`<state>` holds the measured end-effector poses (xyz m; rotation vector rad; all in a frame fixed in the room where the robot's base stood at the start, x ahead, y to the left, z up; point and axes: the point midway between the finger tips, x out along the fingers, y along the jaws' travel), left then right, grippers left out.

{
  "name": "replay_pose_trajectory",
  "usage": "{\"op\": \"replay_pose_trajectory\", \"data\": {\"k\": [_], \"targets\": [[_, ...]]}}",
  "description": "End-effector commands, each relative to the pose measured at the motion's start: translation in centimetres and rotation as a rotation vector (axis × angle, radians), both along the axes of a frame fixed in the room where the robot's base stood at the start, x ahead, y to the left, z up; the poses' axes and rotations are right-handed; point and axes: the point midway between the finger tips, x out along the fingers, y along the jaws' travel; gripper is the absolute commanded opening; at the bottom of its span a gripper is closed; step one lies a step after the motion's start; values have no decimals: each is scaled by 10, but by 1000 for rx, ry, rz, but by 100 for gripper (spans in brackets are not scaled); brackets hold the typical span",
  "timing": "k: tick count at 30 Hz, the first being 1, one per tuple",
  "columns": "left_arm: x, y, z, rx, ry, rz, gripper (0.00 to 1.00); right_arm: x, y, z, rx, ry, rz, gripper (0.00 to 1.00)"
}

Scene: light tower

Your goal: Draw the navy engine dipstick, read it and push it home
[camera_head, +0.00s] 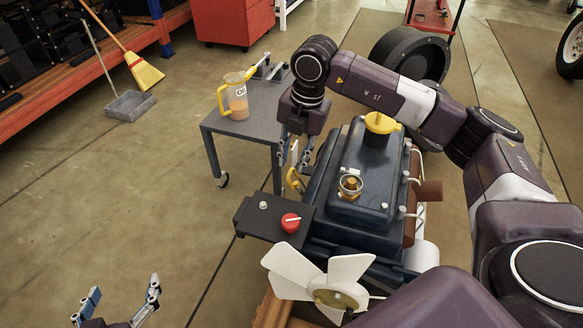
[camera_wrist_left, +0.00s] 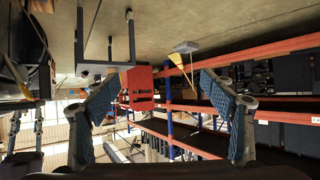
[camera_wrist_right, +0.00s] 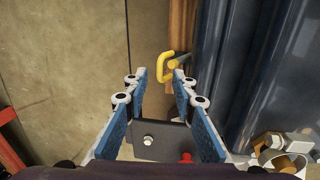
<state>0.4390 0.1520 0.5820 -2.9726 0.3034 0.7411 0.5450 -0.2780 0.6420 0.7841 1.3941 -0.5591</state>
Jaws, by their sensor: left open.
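The navy engine (camera_head: 340,211) stands at the middle right in the head view. A yellow loop handle, which looks like the dipstick's (camera_head: 294,181), is at its left side. It also shows in the right wrist view (camera_wrist_right: 163,68), just beyond the fingertips; its lower part is hidden. My right gripper (camera_head: 297,154) points down above the handle. In the right wrist view (camera_wrist_right: 160,79) its fingers are apart with nothing held. My left gripper (camera_head: 121,296) is open and empty at the bottom left, away from the engine; it also shows in the left wrist view (camera_wrist_left: 163,85).
A grey cart (camera_head: 243,127) with an amber-filled jug (camera_head: 237,101) stands left of the engine. A black panel with a red knob (camera_head: 291,222) and a white fan (camera_head: 291,271) are at the engine's front. A yellow cap (camera_head: 380,122) tops it.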

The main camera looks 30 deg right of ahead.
Motion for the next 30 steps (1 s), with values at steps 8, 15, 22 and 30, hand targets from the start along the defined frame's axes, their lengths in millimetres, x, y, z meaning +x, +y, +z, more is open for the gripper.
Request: {"op": "replay_pose_trajectory", "data": {"k": [8,15,22,30], "targets": [[17,-8,29,-35,-144,-10,76,3,2,-24,-1,-1,0,25],[19,-9,34,-39,-165,-11,76,3,3,-26,-1,-1,1,25],[19,-9,33,-39,-164,-10,76,3,3,-26,-1,-1,1,11],[19,-9,33,-39,-163,-10,76,3,3,-26,-1,-1,1,0]]}}
